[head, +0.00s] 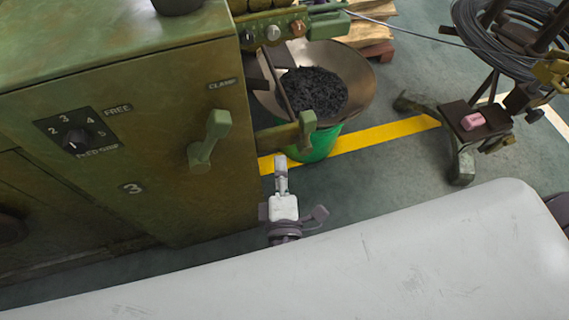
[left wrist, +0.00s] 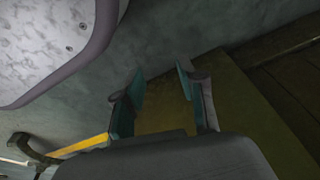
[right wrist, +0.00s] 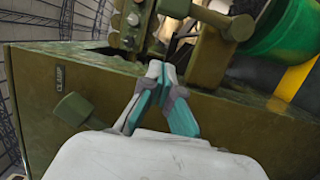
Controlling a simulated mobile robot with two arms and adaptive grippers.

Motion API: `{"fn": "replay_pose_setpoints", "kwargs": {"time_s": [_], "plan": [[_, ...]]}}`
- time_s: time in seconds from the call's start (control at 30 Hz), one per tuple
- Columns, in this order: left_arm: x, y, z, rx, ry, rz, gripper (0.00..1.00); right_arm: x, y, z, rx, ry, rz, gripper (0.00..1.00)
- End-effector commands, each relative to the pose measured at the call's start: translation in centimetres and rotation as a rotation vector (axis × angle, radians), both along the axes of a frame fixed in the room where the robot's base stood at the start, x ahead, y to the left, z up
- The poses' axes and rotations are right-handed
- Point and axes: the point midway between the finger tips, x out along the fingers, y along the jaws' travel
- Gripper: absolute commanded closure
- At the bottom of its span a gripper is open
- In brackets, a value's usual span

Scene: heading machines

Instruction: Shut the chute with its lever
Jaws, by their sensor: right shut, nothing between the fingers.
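The machine's green lever (head: 303,130) sticks out at its right side, next to the bowl; in the right wrist view its knob (right wrist: 238,26) is at the upper right. A narrow dark chute-like piece (head: 277,85) slopes over the pan beside it; I cannot tell its open or shut state. My right gripper (head: 281,160) is shut and empty, just below the lever and apart from it; its fingertips also show in the right wrist view (right wrist: 160,70). My left gripper (left wrist: 160,82) is open and empty, seen only in the left wrist view.
A second green handle (head: 208,142), labelled CLAMP, is on the machine (head: 100,100) front, near a numbered dial (head: 76,137). A pan (head: 355,75) of dark pieces sits on a green bucket (head: 320,145). A wire-coil stand (head: 470,130) is at right.

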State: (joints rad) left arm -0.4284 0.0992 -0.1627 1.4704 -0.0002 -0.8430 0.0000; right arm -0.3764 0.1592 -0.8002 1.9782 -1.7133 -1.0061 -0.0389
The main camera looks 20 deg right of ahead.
Motion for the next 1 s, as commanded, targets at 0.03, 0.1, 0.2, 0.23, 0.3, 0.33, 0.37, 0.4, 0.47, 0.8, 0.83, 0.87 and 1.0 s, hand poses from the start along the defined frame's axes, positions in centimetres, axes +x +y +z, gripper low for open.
{"fn": "replay_pose_setpoints", "kwargs": {"time_s": [0.03, 0.1, 0.2, 0.23, 0.3, 0.33, 0.37, 0.4, 0.47, 0.8, 0.83, 0.87, 1.0], "plan": [[-0.2, 0.0, -0.1, 0.000, 0.001, -0.001, 0.60, 1.2, -0.3, 0.2, -0.001, -0.005, -0.001, 1.00], [-0.5, 0.1, -0.5, 0.000, 0.005, -0.001, 0.60, 2.7, -0.6, 0.2, -0.001, -0.005, -0.002, 1.00], [-1.0, 0.0, -1.2, -0.001, 0.009, -0.002, 0.60, 4.9, -1.0, 0.3, 0.001, -0.004, -0.001, 1.00], [-1.1, 0.0, -1.3, 0.000, 0.011, -0.002, 0.60, 5.5, -1.2, 0.2, -0.001, -0.004, -0.002, 1.00], [-1.3, 0.1, -1.6, 0.000, 0.011, -0.003, 0.60, 6.9, -1.4, 0.2, -0.001, -0.003, 0.000, 1.00], [-1.4, 0.1, -1.7, 0.000, 0.012, -0.003, 0.60, 7.2, -1.7, 0.2, -0.001, -0.002, -0.001, 1.00], [-1.7, 0.1, -2.0, 0.000, 0.016, -0.003, 0.60, 6.9, -2.5, 0.1, -0.004, 0.001, 0.000, 1.00], [-1.9, 0.1, -2.2, 0.000, 0.016, -0.004, 0.60, 6.9, -3.1, 0.1, -0.003, 0.002, 0.000, 1.00], [-2.1, 0.2, -2.5, 0.000, 0.018, -0.004, 0.60, 6.9, -3.9, 0.1, -0.003, 0.002, 0.001, 1.00], [-2.6, 0.3, -3.1, 0.001, 0.019, -0.005, 0.60, 6.9, -5.4, 0.0, 0.001, 0.002, 0.002, 1.00], [-2.6, 0.3, -3.1, 0.001, 0.019, -0.005, 0.60, 6.9, -5.4, 0.0, 0.001, 0.002, 0.002, 1.00], [-2.6, 0.3, -3.1, 0.001, 0.019, -0.005, 0.60, 6.9, -5.4, 0.0, 0.001, 0.002, 0.002, 1.00], [-2.6, 0.3, -3.1, 0.001, 0.019, -0.005, 0.60, 6.9, -5.4, 0.0, 0.001, 0.002, 0.001, 1.00]]}}
